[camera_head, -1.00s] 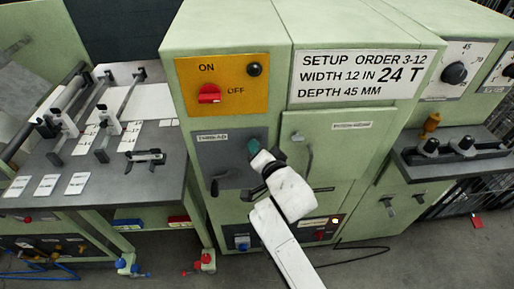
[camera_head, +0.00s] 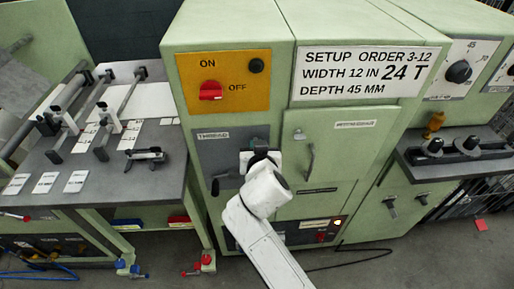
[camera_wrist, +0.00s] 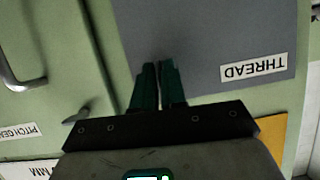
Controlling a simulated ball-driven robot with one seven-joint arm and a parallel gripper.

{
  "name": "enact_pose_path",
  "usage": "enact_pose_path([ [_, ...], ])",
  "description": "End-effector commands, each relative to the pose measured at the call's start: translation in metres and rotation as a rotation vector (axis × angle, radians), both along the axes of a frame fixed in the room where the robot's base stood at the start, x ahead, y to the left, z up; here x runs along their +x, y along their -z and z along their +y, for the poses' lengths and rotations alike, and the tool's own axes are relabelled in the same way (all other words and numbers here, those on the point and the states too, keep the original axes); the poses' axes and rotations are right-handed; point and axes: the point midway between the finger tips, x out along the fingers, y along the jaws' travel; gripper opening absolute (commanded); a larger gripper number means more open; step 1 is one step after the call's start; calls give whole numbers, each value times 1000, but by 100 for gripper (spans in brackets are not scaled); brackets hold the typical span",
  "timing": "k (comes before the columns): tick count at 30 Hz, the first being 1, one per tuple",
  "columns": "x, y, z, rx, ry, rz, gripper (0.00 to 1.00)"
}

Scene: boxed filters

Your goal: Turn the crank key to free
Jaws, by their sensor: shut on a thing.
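The grey THREAD panel (camera_head: 232,140) is on the front of the green machine, below the yellow ON/OFF plate. It also shows upside down in the wrist view (camera_wrist: 215,35). My gripper (camera_wrist: 159,75) is in front of this panel, its green fingers nearly together on something thin, which I take to be the crank key; the key itself is hidden between and behind them. In the head view my gripper (camera_head: 262,158) is mostly covered by my white wrist. A black handle (camera_head: 217,185) sticks out at the panel's lower left; whether it belongs to the key I cannot tell.
A door with a handle (camera_head: 310,160) stands just right of the panel. The red switch (camera_head: 210,91) on the yellow plate (camera_head: 232,80) is above, its label reading ON and OFF. A grey table (camera_head: 120,178) with fixtures is at the left.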

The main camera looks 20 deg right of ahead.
Motion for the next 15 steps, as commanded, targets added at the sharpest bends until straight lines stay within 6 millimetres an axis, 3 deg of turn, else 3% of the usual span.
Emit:
enact_pose_path([
  [15, 0, 2, 0, -70, 0, 27, 0],
])
